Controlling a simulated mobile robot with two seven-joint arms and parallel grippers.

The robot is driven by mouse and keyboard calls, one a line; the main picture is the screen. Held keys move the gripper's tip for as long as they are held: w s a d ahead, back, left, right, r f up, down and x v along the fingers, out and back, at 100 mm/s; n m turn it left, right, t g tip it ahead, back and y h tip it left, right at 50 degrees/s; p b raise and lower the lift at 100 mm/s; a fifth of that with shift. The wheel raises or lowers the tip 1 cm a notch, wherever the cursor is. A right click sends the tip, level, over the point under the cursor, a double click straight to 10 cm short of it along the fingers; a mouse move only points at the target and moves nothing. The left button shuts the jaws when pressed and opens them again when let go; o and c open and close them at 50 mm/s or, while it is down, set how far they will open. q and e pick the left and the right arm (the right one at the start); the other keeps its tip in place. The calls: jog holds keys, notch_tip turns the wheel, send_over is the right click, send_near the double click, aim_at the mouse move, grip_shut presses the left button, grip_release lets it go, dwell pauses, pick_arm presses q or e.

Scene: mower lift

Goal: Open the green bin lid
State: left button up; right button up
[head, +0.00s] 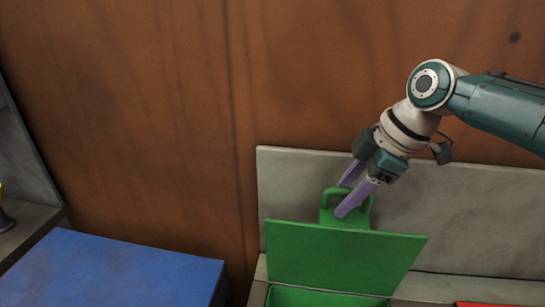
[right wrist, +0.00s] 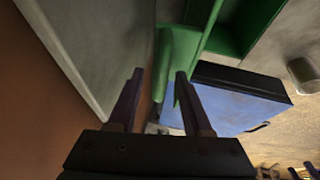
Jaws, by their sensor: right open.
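The green bin lid (head: 340,258) stands raised and leaning back in the head view, with the green bin's open top (head: 315,298) in front of it at the bottom edge. A green handle (head: 328,196) shows above and behind the lid's top edge. My right gripper (head: 342,198) is open, its purple fingers at the handle; I cannot tell whether they touch it. In the right wrist view, a green part (right wrist: 178,50) lies ahead of and partly between the open fingers, and the bin's green inside (right wrist: 235,35) shows beyond. My left gripper is not in view.
A closed blue lid (head: 120,270) lies to the left. A grey panel (head: 465,215) stands behind the green lid, before a brown wooden wall (head: 130,110). A red edge (head: 500,304) shows at the lower right. A grey shelf (head: 25,225) stands far left.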

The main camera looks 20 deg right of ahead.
jog(key=shift+r, duration=0.1)
jog(key=shift+s+d+r, duration=0.1)
jog(key=shift+d+r, duration=0.05)
jog(key=shift+r, duration=0.15)
jog(key=v, duration=0.9)
jog(key=shift+s, duration=0.1)
